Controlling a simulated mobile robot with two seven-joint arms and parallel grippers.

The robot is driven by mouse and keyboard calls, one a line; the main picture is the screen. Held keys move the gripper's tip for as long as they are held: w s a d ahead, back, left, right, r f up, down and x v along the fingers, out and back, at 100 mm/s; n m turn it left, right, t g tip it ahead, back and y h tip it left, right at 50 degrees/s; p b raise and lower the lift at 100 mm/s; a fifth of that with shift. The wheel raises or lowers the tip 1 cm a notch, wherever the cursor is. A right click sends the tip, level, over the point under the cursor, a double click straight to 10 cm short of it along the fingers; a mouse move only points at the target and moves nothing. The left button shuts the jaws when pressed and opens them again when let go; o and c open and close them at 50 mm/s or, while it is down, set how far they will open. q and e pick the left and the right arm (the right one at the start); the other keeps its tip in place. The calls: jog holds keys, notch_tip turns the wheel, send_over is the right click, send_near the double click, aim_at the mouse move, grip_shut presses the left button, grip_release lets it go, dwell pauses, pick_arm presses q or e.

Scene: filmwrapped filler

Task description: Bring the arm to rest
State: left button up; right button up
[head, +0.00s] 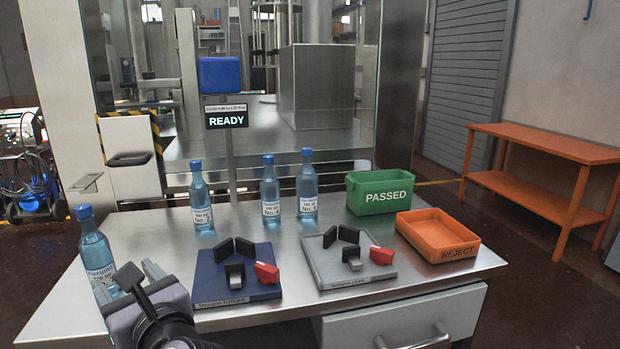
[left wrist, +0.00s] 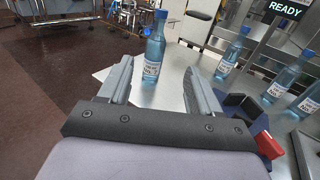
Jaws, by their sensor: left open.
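My left gripper (head: 130,281) is at the lower left of the head view, over the table's front left part. It is open and empty, and its two spread fingers also show in the left wrist view (left wrist: 158,72). A blue-capped bottle (head: 97,257) stands upright just beyond it at the table's left side. In the left wrist view this bottle (left wrist: 154,56) shows in the gap between the fingers, with no visible contact. My right gripper is not in view.
On the steel table (head: 350,222) stand several more bottles (head: 202,206), a blue fixture (head: 236,288), a grey fixture (head: 340,278), a green PASSED bin (head: 380,194) and an orange REJECT tray (head: 438,247). A machine with a READY sign (head: 226,120) stands behind. An orange bench (head: 545,145) stands right.

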pick_arm(q)
jog(key=s+d+f+n+h+p, duration=0.1)
jog(key=d+f+n+h, duration=0.2)
jog(key=f, duration=0.5)
jog(key=s+f+n+h, duration=0.2)
jog(key=f+h, duration=0.2)
jog(key=f, duration=0.3)
jog(key=s+d+f+n+h+p, duration=0.1)
jog(key=d+f+n+h, duration=0.2)
jog(key=f, duration=0.5)
jog(key=s+f+n+g+h, duration=0.1)
jog(key=s+f+n+h, duration=0.1)
jog(key=s+f+n, duration=0.2)
jog(key=s+f+n+h+p, duration=0.1)
jog(key=s+f+n+h, duration=0.2)
jog(key=s+n, duration=0.7)
notch_tip(320, 180, down, 2)
jog(key=shift+s+a+f+n+g, duration=0.15)
jog(key=shift+f+n+g, duration=0.2)
jog(key=shift+n, duration=0.85)
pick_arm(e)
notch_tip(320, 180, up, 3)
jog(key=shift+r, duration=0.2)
